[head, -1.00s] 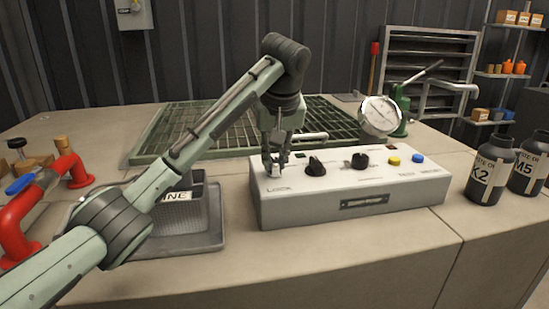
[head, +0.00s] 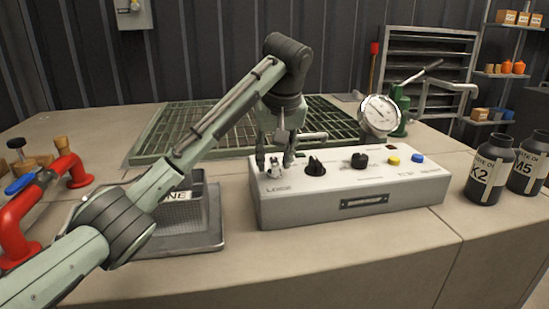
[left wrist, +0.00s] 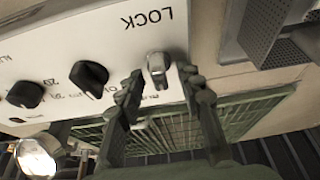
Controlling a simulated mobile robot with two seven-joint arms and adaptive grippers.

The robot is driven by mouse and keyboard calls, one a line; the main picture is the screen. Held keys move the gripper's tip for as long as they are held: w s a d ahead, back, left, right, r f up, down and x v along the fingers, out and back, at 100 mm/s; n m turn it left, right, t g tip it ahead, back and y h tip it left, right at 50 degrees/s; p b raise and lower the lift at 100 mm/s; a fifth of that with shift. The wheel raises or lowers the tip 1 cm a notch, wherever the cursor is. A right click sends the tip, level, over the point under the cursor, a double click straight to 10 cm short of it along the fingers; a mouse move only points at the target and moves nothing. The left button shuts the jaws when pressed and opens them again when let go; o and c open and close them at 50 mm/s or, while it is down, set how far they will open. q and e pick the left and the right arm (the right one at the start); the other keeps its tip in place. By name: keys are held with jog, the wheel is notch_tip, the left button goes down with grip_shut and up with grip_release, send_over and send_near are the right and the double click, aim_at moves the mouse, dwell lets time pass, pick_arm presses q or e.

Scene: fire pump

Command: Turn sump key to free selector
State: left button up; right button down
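The white control box (head: 350,208) stands on the bench. Its silver key (head: 274,171) is at the left end by the word LOCK, and also shows in the left wrist view (left wrist: 157,66). My left gripper (head: 274,164) points down over that end. Its two fingers are open and apart, with the key near the gap between the tips (left wrist: 160,88); I see clear space on both sides of it. A black selector knob (head: 316,167) is just right of the key, and another black knob (head: 360,160) is farther right. My right gripper is not in view.
Yellow (head: 394,161) and blue (head: 417,158) buttons are on the box's right end. A gauge (head: 380,114) stands behind it. A mesh tray (head: 205,240) is close on the left. Dark bottles (head: 490,170) stand at the right. The front bench is clear.

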pick_arm(q)
jog(key=v, duration=1.2)
